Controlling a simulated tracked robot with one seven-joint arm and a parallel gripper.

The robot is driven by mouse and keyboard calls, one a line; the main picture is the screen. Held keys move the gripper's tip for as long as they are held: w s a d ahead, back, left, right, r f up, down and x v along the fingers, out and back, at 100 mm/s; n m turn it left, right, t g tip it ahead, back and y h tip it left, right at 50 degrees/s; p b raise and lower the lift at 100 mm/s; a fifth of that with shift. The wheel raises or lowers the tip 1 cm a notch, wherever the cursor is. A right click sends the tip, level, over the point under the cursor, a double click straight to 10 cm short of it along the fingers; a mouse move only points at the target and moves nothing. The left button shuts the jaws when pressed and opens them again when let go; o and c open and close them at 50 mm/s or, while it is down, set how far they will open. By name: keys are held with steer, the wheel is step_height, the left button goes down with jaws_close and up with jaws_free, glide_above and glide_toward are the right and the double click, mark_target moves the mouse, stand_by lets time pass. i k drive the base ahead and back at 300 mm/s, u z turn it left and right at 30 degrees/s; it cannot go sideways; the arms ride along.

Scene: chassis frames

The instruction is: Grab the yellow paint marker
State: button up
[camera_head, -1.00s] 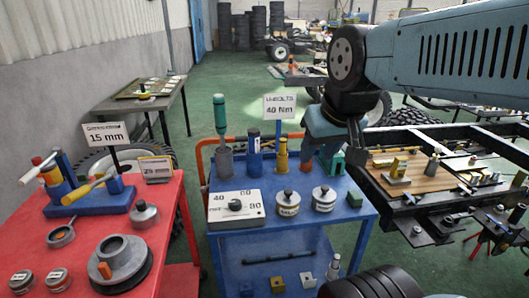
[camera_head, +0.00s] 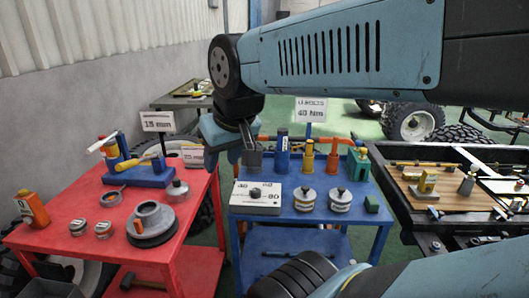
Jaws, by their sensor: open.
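A slim yellow marker-like cylinder (camera_head: 308,160) stands upright near the back of the blue cart's top (camera_head: 285,221). It is between a dark blue cylinder (camera_head: 282,152) and an orange one (camera_head: 333,157). My gripper (camera_head: 249,143) is open and empty, pointing down over the cart's back left corner. It is left of the yellow marker and apart from it in the picture.
A sign (camera_head: 310,109) rises behind. The red cart (camera_head: 65,210) with tools is at left. A dark frame with a wooden board (camera_head: 440,190) is at right.

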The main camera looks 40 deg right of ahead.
mark_target(310, 148)
steer(key=z, duration=0.75)
steer(key=i, duration=0.1)
steer(key=u, duration=1.8)
steer(key=k, duration=1.45)
steer(key=z, duration=1.7)
steer(key=i, duration=1)
steer(key=u, duration=0.05)
